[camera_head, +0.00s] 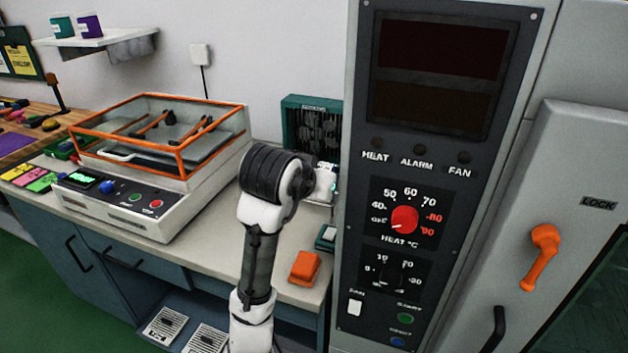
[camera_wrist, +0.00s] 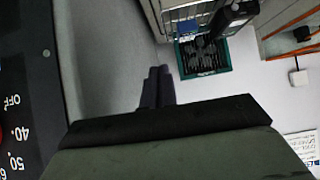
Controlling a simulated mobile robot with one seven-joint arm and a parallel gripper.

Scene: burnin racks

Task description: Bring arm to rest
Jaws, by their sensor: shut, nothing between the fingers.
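My arm rises at the bottom centre of the head view, in front of the bench and beside the oven's control panel (camera_head: 405,290). Its wrist is bent toward the back, and the fingertips are hidden there. In the wrist view my gripper (camera_wrist: 158,85) shows its two dark fingers close together with nothing between them. The panel's edge, with its heat dial markings, is at the left of the wrist view (camera_wrist: 30,60).
An orange-framed clear-lidded machine (camera_head: 160,150) stands on the bench (camera_head: 225,255) to the left. A teal rack (camera_head: 312,125) is behind my wrist. An orange block (camera_head: 305,268) lies near the bench's front edge. The oven door has an orange handle (camera_head: 540,256).

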